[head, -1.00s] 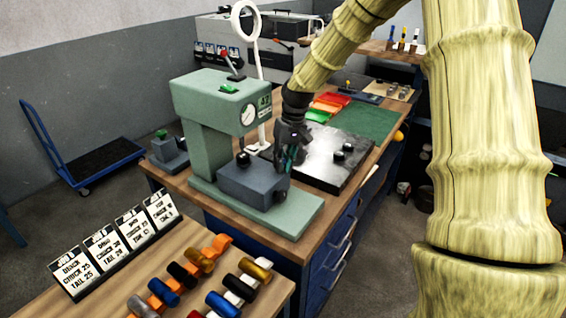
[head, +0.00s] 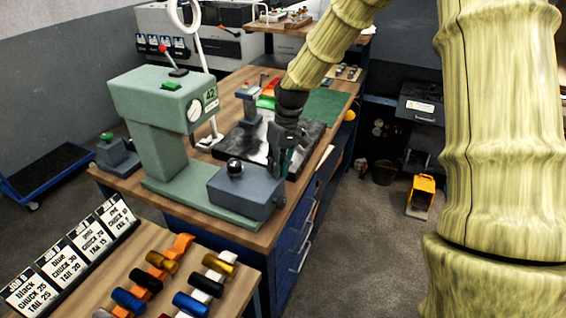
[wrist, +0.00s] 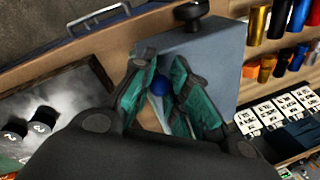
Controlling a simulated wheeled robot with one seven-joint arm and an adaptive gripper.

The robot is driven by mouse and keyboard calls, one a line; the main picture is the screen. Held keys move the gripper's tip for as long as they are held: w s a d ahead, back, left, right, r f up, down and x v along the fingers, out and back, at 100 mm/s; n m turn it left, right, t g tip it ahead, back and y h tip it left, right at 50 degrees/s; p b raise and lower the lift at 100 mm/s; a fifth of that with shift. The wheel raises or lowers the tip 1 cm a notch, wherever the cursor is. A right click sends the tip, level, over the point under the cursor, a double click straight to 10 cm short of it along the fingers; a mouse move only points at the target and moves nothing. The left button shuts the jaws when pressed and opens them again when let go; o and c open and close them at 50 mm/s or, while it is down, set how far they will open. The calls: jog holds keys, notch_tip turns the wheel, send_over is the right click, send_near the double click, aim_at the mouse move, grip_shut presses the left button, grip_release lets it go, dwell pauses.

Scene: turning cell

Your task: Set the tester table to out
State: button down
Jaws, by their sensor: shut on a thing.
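The tester (head: 150,99) is a green press with a dial and a "42" plate, standing on the bench on a flat green base (head: 160,190). Its table (head: 235,200) is a blue-grey block at the outer end of that base, clear of the tester's head, with a black knob on top. My gripper (head: 281,168) is at the table's far side in the head view. The knob's stem is hidden.
A dark plate (head: 229,143) lies behind the table. Job cards (head: 72,252) and several coloured cylinders stand on the near bench. A black knob (wrist: 193,9) sits at the table's end. Floor (head: 375,235) is open to the right.

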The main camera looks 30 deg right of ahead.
jog(key=shift+s+d, duration=0.1)
jog(key=c, duration=1.7)
grip_release()
jog(key=shift+c, duration=0.2)
jog(key=o, duration=0.4)
jog(key=shift+s+d, duration=0.2)
jog(key=shift+a, duration=0.1)
jog(key=shift+w+a, duration=0.1)
jog(key=shift+w, duration=0.05)
jog(key=shift+r, duration=0.15)
notch_tip(320, 180, up, 12)
jog(key=d, duration=0.2)
jog(key=shift+d+f, duration=0.25)
